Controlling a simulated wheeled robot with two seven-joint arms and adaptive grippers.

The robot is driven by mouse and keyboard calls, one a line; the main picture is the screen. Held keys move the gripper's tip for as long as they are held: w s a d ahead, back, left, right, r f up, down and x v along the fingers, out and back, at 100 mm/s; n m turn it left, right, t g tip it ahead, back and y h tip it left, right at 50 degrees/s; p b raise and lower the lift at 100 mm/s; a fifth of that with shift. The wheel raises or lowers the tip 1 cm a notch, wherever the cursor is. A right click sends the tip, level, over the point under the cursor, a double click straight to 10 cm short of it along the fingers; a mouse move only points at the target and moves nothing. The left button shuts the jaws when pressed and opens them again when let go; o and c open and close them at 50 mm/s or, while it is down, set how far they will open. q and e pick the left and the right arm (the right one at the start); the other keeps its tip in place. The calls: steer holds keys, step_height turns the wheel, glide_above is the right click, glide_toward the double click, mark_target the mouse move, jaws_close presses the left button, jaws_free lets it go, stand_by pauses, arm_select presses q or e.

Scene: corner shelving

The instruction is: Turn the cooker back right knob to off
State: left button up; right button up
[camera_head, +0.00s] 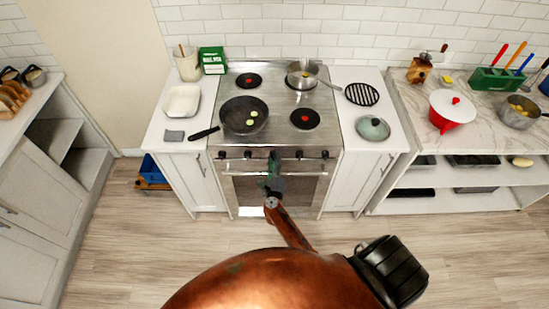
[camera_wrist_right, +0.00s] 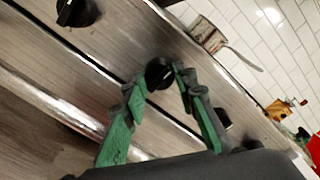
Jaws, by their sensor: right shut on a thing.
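The steel cooker (camera_head: 230,180) stands against the back wall, with a row of black knobs along its front panel. My right gripper (camera_head: 274,158), with green and dark fingers, is at the middle of that panel and hides the knob there. In the right wrist view my right gripper (camera_wrist_right: 162,78) has its fingertips on either side of a black knob (camera_wrist_right: 159,73) and is shut on it. Another black knob (camera_wrist_right: 75,12) is at the upper left, and more are partly hidden behind the right finger. The knob markings are too small to read. My left gripper is not in view.
A dark frying pan (camera_head: 244,116) sits front left on the cooktop, its handle over the left counter. A steel pan (camera_head: 302,75) sits back right. The oven door's bar handle (camera_head: 242,174) runs below the knobs. The floor in front is clear.

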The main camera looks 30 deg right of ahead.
steer(key=shift+a+n+p, duration=0.1)
steer(key=shift+n+p, duration=0.2)
steer(key=shift+n, duration=0.3)
steer(key=o, duration=1.2)
steer(key=shift+c, duration=0.2)
steer(key=v, duration=0.7)
steer(key=shift+s, duration=0.2)
